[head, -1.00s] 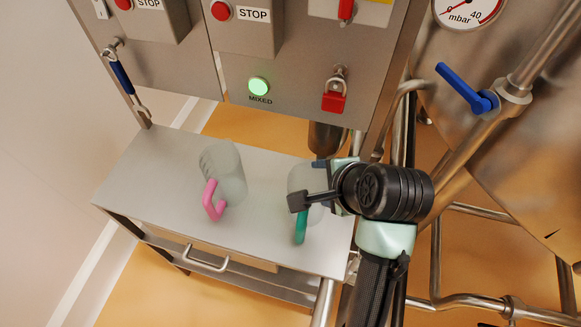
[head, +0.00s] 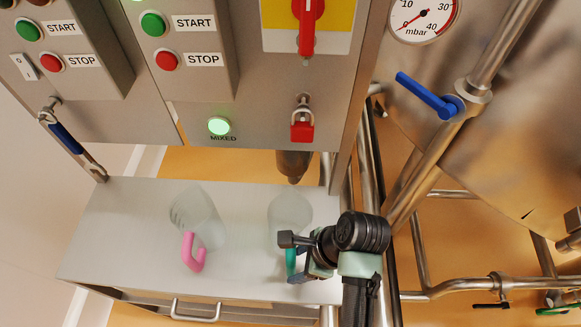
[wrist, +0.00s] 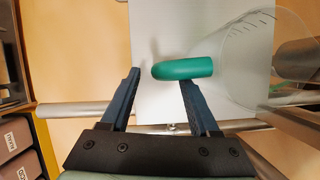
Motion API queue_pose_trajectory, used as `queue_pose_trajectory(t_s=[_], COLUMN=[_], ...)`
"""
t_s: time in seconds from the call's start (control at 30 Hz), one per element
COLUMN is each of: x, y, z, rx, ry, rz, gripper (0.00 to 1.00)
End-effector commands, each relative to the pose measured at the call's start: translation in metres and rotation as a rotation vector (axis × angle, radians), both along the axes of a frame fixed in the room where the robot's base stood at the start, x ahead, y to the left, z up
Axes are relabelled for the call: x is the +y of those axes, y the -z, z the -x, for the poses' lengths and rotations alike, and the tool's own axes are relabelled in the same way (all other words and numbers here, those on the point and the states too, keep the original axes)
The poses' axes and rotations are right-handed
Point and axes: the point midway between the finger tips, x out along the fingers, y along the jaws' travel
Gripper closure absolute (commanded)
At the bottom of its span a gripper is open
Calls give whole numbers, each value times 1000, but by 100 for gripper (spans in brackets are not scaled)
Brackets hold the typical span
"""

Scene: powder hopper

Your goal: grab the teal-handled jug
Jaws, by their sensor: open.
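The teal-handled jug (head: 289,211) is a clear jug standing on the right part of the steel shelf (head: 120,232), partly hidden behind my gripper in the head view. Its teal handle (wrist: 183,69) shows plainly in the wrist view, with the clear body (wrist: 250,55) to its right. My gripper (wrist: 157,78) is open, its two dark blue fingers pointing at the handle. The handle lies just past the fingertips, in line with the right finger and reaching left into the gap. I cannot tell whether the right finger touches it. In the head view my gripper (head: 299,277) is at the handle's side.
A clear jug with a pink handle (head: 194,252) stands left on the shelf. A steel panel with START and STOP buttons, a lit MIXED lamp (head: 219,126) and a red padlock (head: 302,130) rises behind. A metal spout (head: 294,164) hangs above the teal-handled jug. Pipes stand to the right.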

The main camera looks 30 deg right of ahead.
Motion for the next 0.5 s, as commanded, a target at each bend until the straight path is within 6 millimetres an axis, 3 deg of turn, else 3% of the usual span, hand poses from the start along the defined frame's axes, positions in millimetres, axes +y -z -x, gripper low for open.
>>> queue_pose_trajectory(t_s=[0.3,0.5], x=[11,13], y=[39,48], z=[-6,-9], rx=[3,1], ry=[-1,0], rz=[-3,0], gripper=[38,38])
